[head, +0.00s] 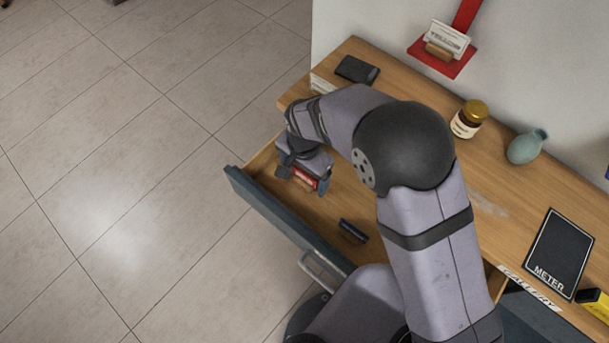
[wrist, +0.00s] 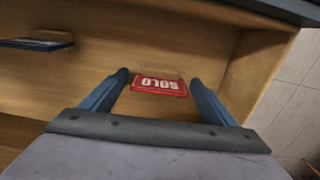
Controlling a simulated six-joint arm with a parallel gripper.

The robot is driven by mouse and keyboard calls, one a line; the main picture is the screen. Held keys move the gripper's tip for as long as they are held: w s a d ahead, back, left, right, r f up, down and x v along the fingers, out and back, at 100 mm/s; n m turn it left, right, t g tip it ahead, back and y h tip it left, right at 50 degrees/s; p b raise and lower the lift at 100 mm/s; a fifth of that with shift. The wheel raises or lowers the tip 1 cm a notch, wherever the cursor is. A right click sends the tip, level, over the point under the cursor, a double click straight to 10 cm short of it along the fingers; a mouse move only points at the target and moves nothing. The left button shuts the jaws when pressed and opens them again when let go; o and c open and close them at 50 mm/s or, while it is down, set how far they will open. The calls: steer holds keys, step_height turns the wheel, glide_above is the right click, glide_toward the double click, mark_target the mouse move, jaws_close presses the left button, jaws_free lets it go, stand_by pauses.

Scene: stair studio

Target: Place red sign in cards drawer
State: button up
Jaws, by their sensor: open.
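The red sign (head: 304,177) reads SOLO and has a small wooden base. It is inside the open drawer, whose blue-grey front (head: 280,220) shows in the head view; I cannot read a name on this drawer. In the wrist view the sign (wrist: 158,87) appears upside down, near the wooden drawer floor (wrist: 110,55). My gripper (head: 302,181) is low inside the drawer's far-left end. Its blue fingers (wrist: 160,78) are open, one on each side of the sign, with gaps showing. My arm hides part of the drawer.
A dark sign (head: 352,231) lies in the same drawer. On the desktop are a black wallet-like item (head: 357,69), an amber jar (head: 468,118), a teal vase (head: 527,147) and a black METER board (head: 558,255). A red wall shelf (head: 425,58) holds a white card. The floor at left is clear.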

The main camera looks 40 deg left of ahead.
mark_target(304, 174)
step_height(304, 174, up, 11)
steer(key=shift+r+b, duration=0.15)
steer(key=shift+b, duration=0.15)
stand_by(0.5)
steer(key=w+d+r+p, duration=0.2)
steer(key=w+d, duration=0.1)
steer(key=d, duration=0.4)
steer(key=w+d+r+p, duration=0.2)
steer(key=w+d+r, duration=0.1)
steer(key=d, duration=0.4)
steer(key=w+d+r+p, duration=0.2)
steer(key=w+d+r, duration=0.1)
steer(key=d, duration=0.4)
steer(key=shift+w+d+r, duration=0.15)
steer(key=shift+w, duration=0.45)
steer(key=s+d+r+p, duration=0.2)
steer(key=s+d+p, duration=0.1)
steer(key=d, duration=0.7)
steer(key=s+d+r+p, duration=0.2)
steer(key=s+d+p, duration=0.1)
steer(key=d, duration=0.6)
steer(key=shift+s+d, duration=0.4)
steer(key=shift+c, duration=0.4)
